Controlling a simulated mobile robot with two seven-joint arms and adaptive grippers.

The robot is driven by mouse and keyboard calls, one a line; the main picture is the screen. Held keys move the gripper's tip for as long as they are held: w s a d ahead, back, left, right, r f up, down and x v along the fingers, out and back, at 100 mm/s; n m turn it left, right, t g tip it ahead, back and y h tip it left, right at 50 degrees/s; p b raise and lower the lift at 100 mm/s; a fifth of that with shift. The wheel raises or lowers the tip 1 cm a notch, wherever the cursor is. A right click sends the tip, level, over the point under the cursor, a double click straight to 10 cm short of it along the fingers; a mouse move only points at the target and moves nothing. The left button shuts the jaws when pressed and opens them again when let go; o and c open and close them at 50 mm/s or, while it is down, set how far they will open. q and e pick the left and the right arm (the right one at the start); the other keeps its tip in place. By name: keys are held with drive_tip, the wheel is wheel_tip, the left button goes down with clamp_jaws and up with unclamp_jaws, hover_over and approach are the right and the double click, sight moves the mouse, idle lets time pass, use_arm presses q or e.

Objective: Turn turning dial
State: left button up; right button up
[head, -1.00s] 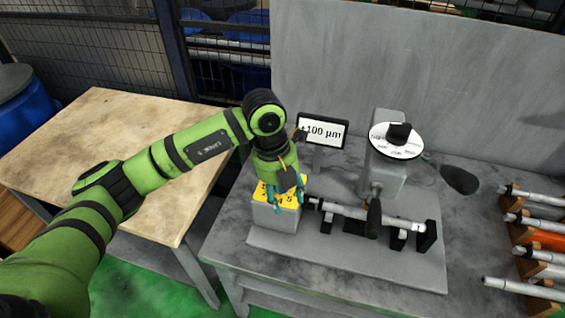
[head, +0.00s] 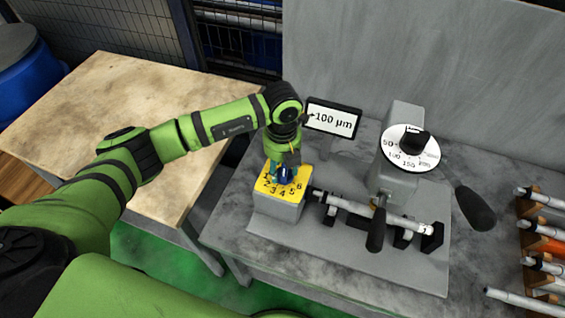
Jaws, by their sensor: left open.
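A yellow dial plate (head: 268,186) numbered up to 6 sits on top of a grey box (head: 277,206). A dark blue knob (head: 285,174) stands at its middle, partly hidden by my left gripper. My left gripper (head: 284,169) points down over the plate with its teal fingers open, one to each side of the knob. I cannot tell whether they touch it. A second dial, white with a black knob (head: 414,142), stands on a grey post at the right. My right gripper is not in view.
A display (head: 333,119) reading about 100 µm stands behind the yellow dial. A shaft (head: 372,212) lies in black supports to the right, with black handles near it. A rack of shafts (head: 541,240) is at the far right. The wooden table (head: 105,115) is clear.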

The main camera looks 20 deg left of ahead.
use_arm(q)
drive_tip(key=shift+s, duration=0.1)
drive_tip(key=c, duration=0.8)
clamp_jaws()
drive_tip(key=shift+f+m+b, duration=0.2)
drive_tip(key=shift+m+b, duration=0.5)
drive_tip(key=shift+b, duration=0.4)
drive_tip(key=m+b, duration=0.2)
drive_tip(key=b, duration=0.1)
drive_tip(key=shift+m, duration=0.3)
drive_tip(key=shift+r+m+b, duration=0.15)
drive_tip(key=shift+m+b, duration=0.85)
drive_tip(key=shift+b, duration=0.3)
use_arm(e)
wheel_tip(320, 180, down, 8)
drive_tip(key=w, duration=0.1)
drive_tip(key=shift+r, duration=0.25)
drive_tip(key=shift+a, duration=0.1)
